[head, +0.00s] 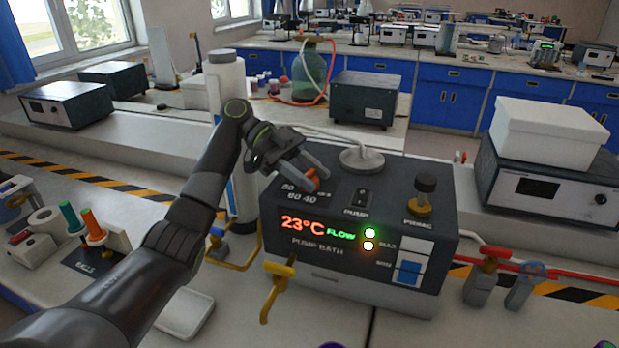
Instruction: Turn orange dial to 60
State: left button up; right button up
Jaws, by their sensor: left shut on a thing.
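The pump bath (350,273) is a dark box in the middle of the bench. Its display reads 23°C and FLOW, with a green and an orange light beside it. The orange dial (311,181) is on its top left, next to printed numbers including 80, 60 and 40. My left gripper (312,178) is shut on the orange dial from above and partly hides it. The dial's pointer and exact setting cannot be read. My right gripper is not in view.
A yellow tap (277,287) juts from the front. A white box (548,133) sits on a device at right.

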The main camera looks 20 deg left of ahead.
aim_at(310, 173)
pick_arm(q)
jog(key=shift+f, duration=0.1)
jog(key=o, duration=1)
notch_tip(310, 173, up, 10)
jog(key=shift+r+b, duration=0.1)
jog(key=shift+b, duration=0.55)
